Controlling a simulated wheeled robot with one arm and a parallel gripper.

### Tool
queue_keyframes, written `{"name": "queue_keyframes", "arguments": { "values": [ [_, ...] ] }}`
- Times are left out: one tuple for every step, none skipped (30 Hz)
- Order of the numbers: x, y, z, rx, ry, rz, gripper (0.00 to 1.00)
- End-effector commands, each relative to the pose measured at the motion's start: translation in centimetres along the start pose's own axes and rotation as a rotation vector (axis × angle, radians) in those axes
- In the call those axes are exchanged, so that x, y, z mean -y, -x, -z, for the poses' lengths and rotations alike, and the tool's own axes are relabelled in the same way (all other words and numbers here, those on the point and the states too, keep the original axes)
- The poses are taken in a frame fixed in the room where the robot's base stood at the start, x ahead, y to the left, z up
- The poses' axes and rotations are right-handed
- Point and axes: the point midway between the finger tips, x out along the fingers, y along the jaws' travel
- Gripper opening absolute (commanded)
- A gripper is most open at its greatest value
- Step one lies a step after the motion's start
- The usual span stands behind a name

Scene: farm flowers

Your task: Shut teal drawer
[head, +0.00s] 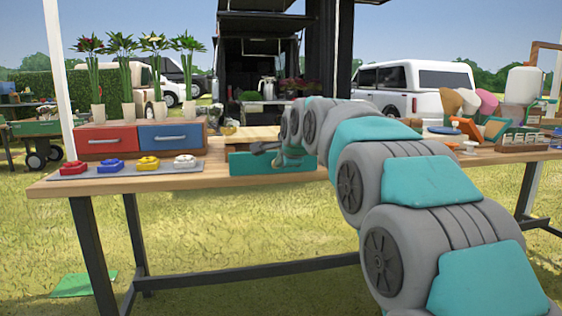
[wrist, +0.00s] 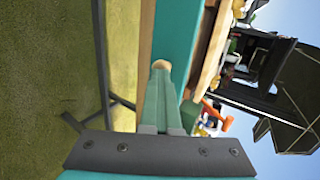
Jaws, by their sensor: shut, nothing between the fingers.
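The teal drawer (head: 250,165) is at the middle of the table's front edge in the head view. Its front panel stands forward over the table edge, below a pale wooden top. In the wrist view the teal drawer panel (wrist: 178,30) runs down from the top, close ahead of the fingers. My gripper (wrist: 162,67) is shut and empty, its tan tip at or very near the teal panel. I cannot tell whether they touch. In the head view my arm covers the drawer's right end, and the fingertips are hard to make out.
A red drawer (head: 103,142) and a blue drawer (head: 170,135) sit on the left, with potted flowers above. A grey mat (head: 75,172) holds red, blue, yellow and white pieces. Bottles and tools crowd the table's right end. A dark table leg (wrist: 101,60) shows in the wrist view.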

Motion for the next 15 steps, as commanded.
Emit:
{"name": "queue_keyframes", "arguments": {
  "values": [
    [0.5, -0.5, 0.1, -0.001, -0.001, -0.002, 0.00],
    [0.7, -0.9, 0.2, -0.001, -0.001, -0.003, 0.00],
    [1.0, -1.6, 0.2, -0.001, -0.002, -0.005, 0.00],
    [1.2, -2.0, 0.3, -0.001, -0.002, -0.006, 0.00],
    [1.6, -2.5, 0.3, -0.001, -0.002, -0.006, 0.00],
    [2.1, -3.0, 0.4, -0.001, -0.001, -0.004, 0.00],
    [2.4, -3.5, 0.4, -0.001, -0.001, -0.003, 0.00],
    [2.7, -4.0, 0.4, -0.001, -0.001, -0.004, 0.00],
    [3.0, -4.7, 0.5, -0.001, -0.001, -0.006, 0.00],
    [3.2, -5.2, 0.5, -0.001, -0.001, -0.007, 0.00],
    [3.5, -5.5, 0.5, -0.001, -0.001, -0.006, 0.00],
    [4.0, -6.1, 0.6, -0.001, -0.001, -0.004, 0.00],
    [4.2, -6.6, 0.6, -0.001, -0.001, -0.004, 0.00],
    [4.4, -7.0, 0.6, -0.001, -0.001, -0.005, 0.00],
    [4.7, -7.5, 0.6, -0.001, -0.001, -0.005, 0.00]
  ]
}}
